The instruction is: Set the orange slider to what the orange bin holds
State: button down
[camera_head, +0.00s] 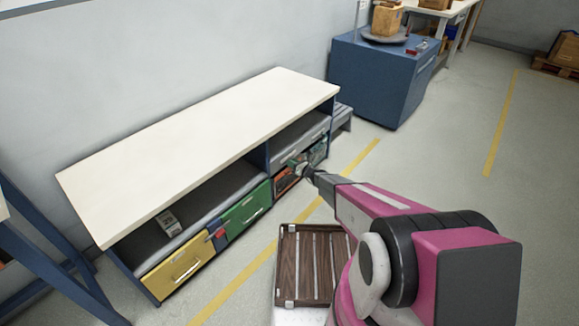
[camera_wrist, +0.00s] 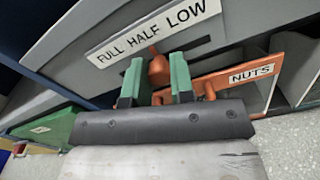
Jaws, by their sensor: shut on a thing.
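The orange slider (camera_wrist: 158,69) is a small knob on a grey panel, under a white label plate (camera_wrist: 150,33) reading FULL HALF LOW. A dark slot shows to its right; I cannot tell exactly which word the knob lines up with. My gripper (camera_wrist: 156,76) has its green fingers on either side of the knob and is shut on it. The orange bin (camera_wrist: 222,80), with a NUTS label, is just below and right, partly hidden by the gripper. Its contents cannot be made out. In the head view, my gripper (camera_head: 301,166) reaches the shelf unit's right part, over the orange bin (camera_head: 283,182).
The shelf unit has a white top (camera_head: 200,140), with a yellow bin (camera_head: 180,268) and a green bin (camera_head: 245,210) to the left. A blue cabinet (camera_head: 380,80) stands behind.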

jog(key=c, duration=1)
grip_release()
jog(key=shift+o, duration=0.2)
jog(key=shift+s, duration=0.1)
jog(key=v, duration=1)
jog(key=shift+s+d, duration=0.25)
jog(key=shift+d, duration=0.05)
jog(key=s+r+n+g+h, duration=0.4)
jog(key=s+r+n+g, duration=0.5)
jog(key=s+r+n, duration=0.75)
jog(key=s+d+r+n+g+h, duration=0.2)
jog(key=s+d+r+n+h, duration=0.8)
jog(key=s+d+r+n, duration=0.2)
jog(key=shift+s+d+r+n, duration=0.35)
jog(key=shift+s+d+r, duration=0.2)
jog(key=shift+s, duration=0.6)
